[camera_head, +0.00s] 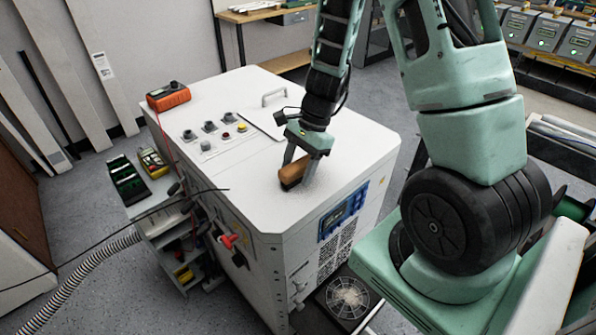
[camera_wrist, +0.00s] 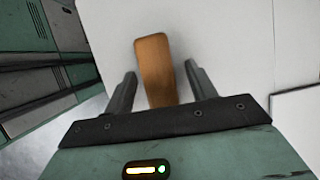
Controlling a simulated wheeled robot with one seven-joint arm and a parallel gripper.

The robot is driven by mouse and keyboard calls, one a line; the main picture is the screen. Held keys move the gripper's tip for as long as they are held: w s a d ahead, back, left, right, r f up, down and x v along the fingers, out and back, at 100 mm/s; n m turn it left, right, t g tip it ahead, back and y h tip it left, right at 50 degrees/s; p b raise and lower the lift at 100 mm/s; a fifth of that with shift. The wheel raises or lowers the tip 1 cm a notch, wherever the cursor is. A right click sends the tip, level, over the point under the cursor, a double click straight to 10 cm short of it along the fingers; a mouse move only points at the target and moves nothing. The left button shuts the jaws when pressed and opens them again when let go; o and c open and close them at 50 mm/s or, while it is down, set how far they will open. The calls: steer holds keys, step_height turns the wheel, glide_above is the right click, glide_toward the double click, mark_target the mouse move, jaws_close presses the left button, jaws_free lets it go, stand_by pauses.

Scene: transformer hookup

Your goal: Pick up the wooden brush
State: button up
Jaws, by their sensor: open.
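The wooden brush (camera_head: 293,172) lies on the white top of the cabinet (camera_head: 235,190), near its front right part. It has a brown wooden body and a dark lower side in the head view. In the wrist view the brush (camera_wrist: 155,68) shows as a brown wooden bar between the fingers, its near end hidden by the gripper body. My gripper (camera_head: 303,162) is open, fingers pointing down at the brush. In the wrist view the gripper (camera_wrist: 160,85) has one finger on each side of the brush, with a gap on both sides; the left gap looks narrower.
An orange meter (camera_head: 168,96) sits at the cabinet's back left corner. Several knobs (camera_head: 209,127) and a metal handle (camera_head: 273,96) rise from the top. A small cart (camera_head: 165,215) with tools stands at the left. The cabinet top left of the brush is clear.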

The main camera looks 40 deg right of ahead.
mark_target(299, 164)
steer(key=c, duration=1.1)
step_height(299, 164, up, 10)
steer(key=shift+r+p, duration=0.25)
steer(key=shift+p, duration=0.55)
steer(key=shift+o, duration=1.4)
steer(key=shift+c, duration=0.8)
steer(key=shift+s, duration=0.1)
